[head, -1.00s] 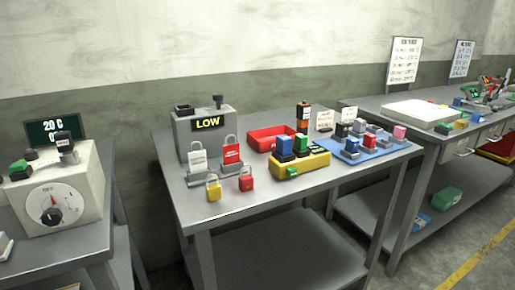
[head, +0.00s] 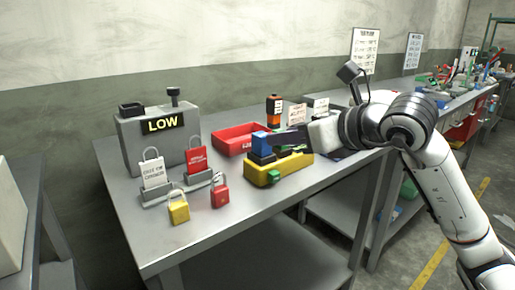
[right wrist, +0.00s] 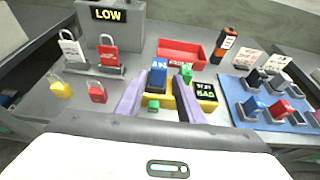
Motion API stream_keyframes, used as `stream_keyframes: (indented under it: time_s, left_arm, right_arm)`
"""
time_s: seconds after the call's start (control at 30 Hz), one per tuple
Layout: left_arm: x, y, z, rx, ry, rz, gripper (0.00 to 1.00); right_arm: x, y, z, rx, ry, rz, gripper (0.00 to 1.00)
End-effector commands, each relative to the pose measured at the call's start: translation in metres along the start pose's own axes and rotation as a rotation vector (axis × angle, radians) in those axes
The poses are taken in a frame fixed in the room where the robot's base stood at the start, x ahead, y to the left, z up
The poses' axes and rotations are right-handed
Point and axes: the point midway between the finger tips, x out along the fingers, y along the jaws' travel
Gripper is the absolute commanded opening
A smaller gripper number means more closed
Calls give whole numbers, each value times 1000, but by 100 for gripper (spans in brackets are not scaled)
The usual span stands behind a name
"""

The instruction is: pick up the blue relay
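A blue relay (head: 260,142) stands upright in a dark socket on the yellow tester (head: 262,178). It also shows in the right wrist view (right wrist: 159,74). My right gripper (head: 280,141) comes in from the right at the height of the relay. In the right wrist view, its two fingers (right wrist: 158,98) are spread and empty, with the blue relay in line beyond the gap between them. My left gripper is not in view.
A red tray (head: 238,138) lies behind the tester. Padlocks (head: 178,207) and the LOW box (head: 160,140) are to the left. The table front is clear.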

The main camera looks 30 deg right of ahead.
Motion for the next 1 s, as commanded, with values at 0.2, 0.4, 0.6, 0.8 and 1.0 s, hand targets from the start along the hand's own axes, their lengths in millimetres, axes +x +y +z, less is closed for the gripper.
stream_keyframes:
  time_s: [0.2, 0.4, 0.6, 0.8, 1.0]
  left_arm:
    - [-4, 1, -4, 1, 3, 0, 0]
    - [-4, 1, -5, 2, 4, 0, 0]
    - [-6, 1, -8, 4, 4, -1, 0]
    - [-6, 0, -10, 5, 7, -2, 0]
    - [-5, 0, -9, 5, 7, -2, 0]
  right_arm:
    - [33, 1, 0, 3, 2, 2, 34]
    - [48, 1, -1, 1, 2, 4, 34]
    - [79, 2, -3, 3, 3, 5, 34]
    - [94, 2, -4, 0, 2, 4, 34]
    - [94, 2, -4, -1, 2, 4, 33]
